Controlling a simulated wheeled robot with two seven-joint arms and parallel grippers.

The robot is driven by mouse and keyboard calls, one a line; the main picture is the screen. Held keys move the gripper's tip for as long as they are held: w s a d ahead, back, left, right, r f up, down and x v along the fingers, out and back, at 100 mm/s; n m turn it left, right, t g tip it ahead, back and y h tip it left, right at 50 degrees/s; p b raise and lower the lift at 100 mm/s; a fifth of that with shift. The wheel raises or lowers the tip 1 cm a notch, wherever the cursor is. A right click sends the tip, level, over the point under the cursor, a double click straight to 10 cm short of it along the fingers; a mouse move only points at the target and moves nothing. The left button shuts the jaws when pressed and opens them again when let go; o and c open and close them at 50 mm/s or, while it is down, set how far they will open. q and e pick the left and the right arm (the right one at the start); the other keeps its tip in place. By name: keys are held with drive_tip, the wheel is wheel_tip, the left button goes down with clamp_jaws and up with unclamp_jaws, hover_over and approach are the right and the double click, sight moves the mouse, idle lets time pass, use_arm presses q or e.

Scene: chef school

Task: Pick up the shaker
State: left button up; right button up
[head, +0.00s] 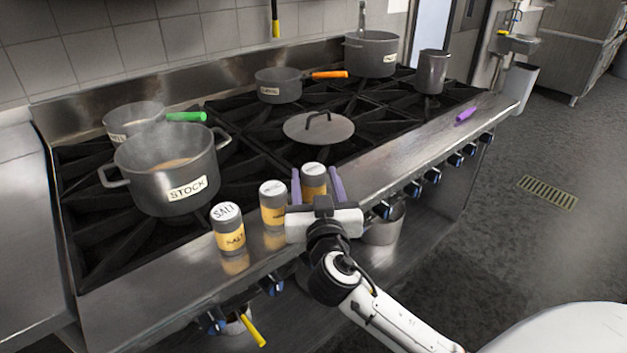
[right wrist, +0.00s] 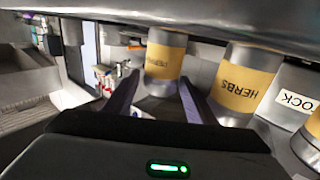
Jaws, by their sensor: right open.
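Three shakers with yellow labels stand in a row on the stove's front ledge. The salt shaker (head: 228,230) is at the left, a middle shaker (head: 272,206) is beside it, and a right shaker (head: 314,176) is farthest right. My right gripper (head: 317,178) is open, with its purple fingers to either side of the right shaker. In the right wrist view this shaker (right wrist: 165,60) shows at the fingertips, between them; I see no finger closed on it. The middle shaker (right wrist: 246,82), labelled HERBS, stands outside the fingers there. My left gripper is not in view.
A large STOCK pot (head: 170,185) stands on the burners behind the shakers. A lid (head: 318,128), an orange-handled pan (head: 279,88) and other pots are farther back. Blue knobs line the stove front. The ledge (head: 410,145) to the right is mostly clear.

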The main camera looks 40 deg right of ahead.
drive_tip(key=shift+w+d, duration=0.35)
drive_tip(key=shift+w, duration=0.25)
drive_tip(key=shift+w+d, duration=0.1)
drive_tip(key=shift+w, duration=0.15)
drive_tip(key=c, duration=0.9)
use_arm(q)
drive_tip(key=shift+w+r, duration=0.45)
use_arm(e)
drive_tip(key=shift+c, duration=0.2)
